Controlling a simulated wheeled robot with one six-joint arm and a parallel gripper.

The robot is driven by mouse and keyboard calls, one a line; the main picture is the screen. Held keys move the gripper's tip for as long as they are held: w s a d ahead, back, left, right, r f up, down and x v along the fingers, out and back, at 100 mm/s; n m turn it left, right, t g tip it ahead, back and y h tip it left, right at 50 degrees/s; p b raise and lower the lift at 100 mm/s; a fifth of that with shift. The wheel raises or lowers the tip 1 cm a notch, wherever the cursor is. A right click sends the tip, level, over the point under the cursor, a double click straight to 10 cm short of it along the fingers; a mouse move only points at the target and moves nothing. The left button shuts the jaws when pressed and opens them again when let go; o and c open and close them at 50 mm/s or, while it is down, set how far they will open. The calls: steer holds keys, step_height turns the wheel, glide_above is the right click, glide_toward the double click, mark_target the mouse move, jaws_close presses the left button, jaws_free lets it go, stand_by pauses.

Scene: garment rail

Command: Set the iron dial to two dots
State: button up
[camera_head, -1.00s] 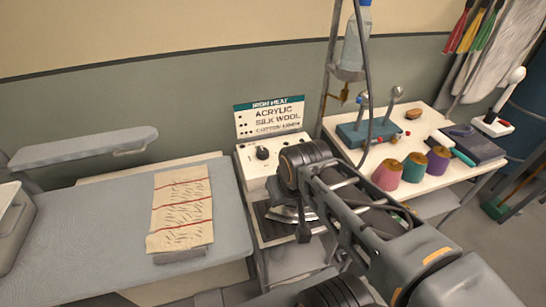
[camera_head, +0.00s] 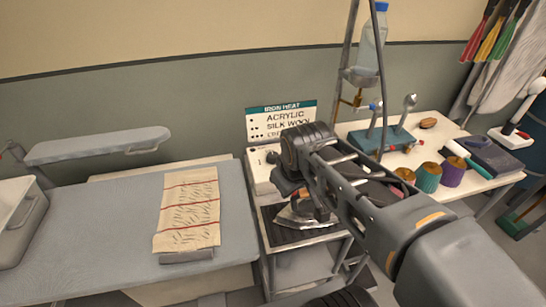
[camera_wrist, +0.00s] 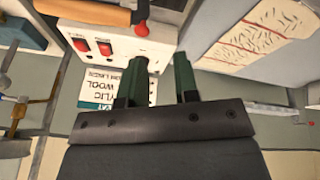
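The white iron control box (camera_head: 258,176) stands behind the ironing table's right end. Its dark round dial (camera_head: 272,157) shows just left of my arm, partly crowded by it; I cannot read its setting. In the wrist view the box (camera_wrist: 105,28) has two red switches, and my gripper (camera_wrist: 160,62) has its two green fingers apart in front of the box's edge. A dark part near the left fingertip may be the dial; I cannot tell whether they touch. The heat sign (camera_head: 281,122) behind the box lists fabrics with dots; my arm hides its lower right.
The iron (camera_head: 302,213) rests on a dark pad below the box. The grey ironing table (camera_head: 110,235) with a striped cloth (camera_head: 188,212) is at left. A side table with thread spools (camera_head: 428,177) and a hanging bottle (camera_head: 371,40) are at right.

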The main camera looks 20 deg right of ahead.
mark_target(273, 155)
steer(key=o, duration=0.6)
steer(key=w+n+b, duration=0.1)
steer(key=w+n, duration=0.3)
steer(key=w+n+h+b, duration=0.1)
steer(key=w+n, duration=0.3)
steer(key=w+r+n+b, duration=0.1)
steer(key=w+n+b, duration=0.1)
steer(key=w+n, duration=0.2)
steer(key=shift+w+n+g, duration=0.3)
steer(key=shift+w+g, duration=0.1)
steer(key=shift+w, duration=0.1)
steer(key=shift+o, duration=0.9)
steer(key=w+f+n+h+b, duration=0.1)
steer(key=w+n+b, duration=0.1)
steer(key=w+n, duration=0.7)
steer(key=shift+a+h+b, duration=0.3)
steer(key=shift+h+b, duration=0.1)
steer(key=shift+n, duration=0.4)
steer(key=b+x, duration=0.1)
steer(key=x, duration=1.3)
steer(key=shift+s+d, duration=0.1)
steer(key=shift+s, duration=0.05)
steer(key=shift+r, duration=0.1)
steer(key=c, duration=0.9)
